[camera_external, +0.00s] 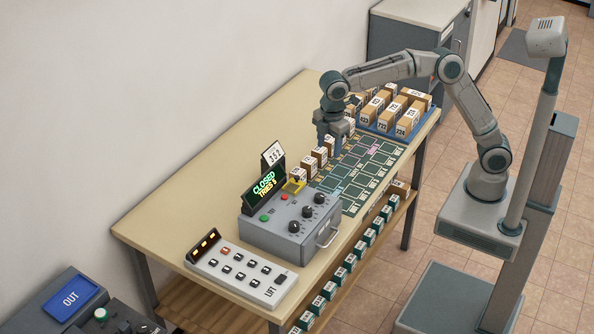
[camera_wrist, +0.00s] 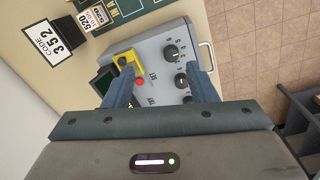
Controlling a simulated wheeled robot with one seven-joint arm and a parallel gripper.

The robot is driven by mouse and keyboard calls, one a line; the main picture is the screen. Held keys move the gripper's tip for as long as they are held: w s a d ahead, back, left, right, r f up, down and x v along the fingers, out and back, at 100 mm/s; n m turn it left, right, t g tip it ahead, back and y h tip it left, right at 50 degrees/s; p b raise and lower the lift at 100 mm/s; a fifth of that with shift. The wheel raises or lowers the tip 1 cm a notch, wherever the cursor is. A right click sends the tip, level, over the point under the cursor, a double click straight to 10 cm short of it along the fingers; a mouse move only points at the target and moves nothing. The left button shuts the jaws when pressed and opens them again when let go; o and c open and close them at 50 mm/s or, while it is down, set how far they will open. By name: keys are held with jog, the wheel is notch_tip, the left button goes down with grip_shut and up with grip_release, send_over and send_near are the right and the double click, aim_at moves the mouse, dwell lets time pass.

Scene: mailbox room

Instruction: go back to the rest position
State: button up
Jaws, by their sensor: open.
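My gripper (camera_external: 333,132) points down above the table, over the far end of the row of small boxes beside the green mat. In the wrist view my gripper (camera_wrist: 160,85) shows its two fingers spread wide with nothing held between them. The grey control box (camera_external: 290,230) with several black knobs stands on the table, nearer the camera than my gripper. It also shows in the wrist view (camera_wrist: 205,50), beyond and between the fingertips. Its display (camera_external: 264,187) reads "CLOSED TRIES 5". A card (camera_wrist: 53,42) reading "CODE 352" stands beside it.
A blue tray (camera_external: 427,122) of brown labelled boxes stands at the table's far end. A green marked mat (camera_external: 352,190) lies along the table. A button panel (camera_external: 240,271) marked "LIFT" is at the near end. Labelled items line the shelf below. The wall (camera_external: 180,90) borders the left.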

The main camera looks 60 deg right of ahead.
jog(key=s+d+r+m+t, duration=0.1)
jog(key=s+d+r+m, duration=0.2)
jog(key=d, duration=0.8)
jog(key=s+d+m, duration=0.4)
jog(key=d, duration=0.7)
jog(key=s+d+f+m+t, duration=0.1)
jog(key=s+d+f+m, duration=0.2)
jog(key=s+d, duration=0.4)
jog(key=s+d+f+m, duration=0.2)
jog(key=s+d+m, duration=0.2)
jog(key=s+d, duration=0.2)
jog(key=shift+s+d+f+m+t, duration=0.3)
jog(key=shift+s+d+f+t, duration=0.1)
jog(key=shift+s, duration=0.5)
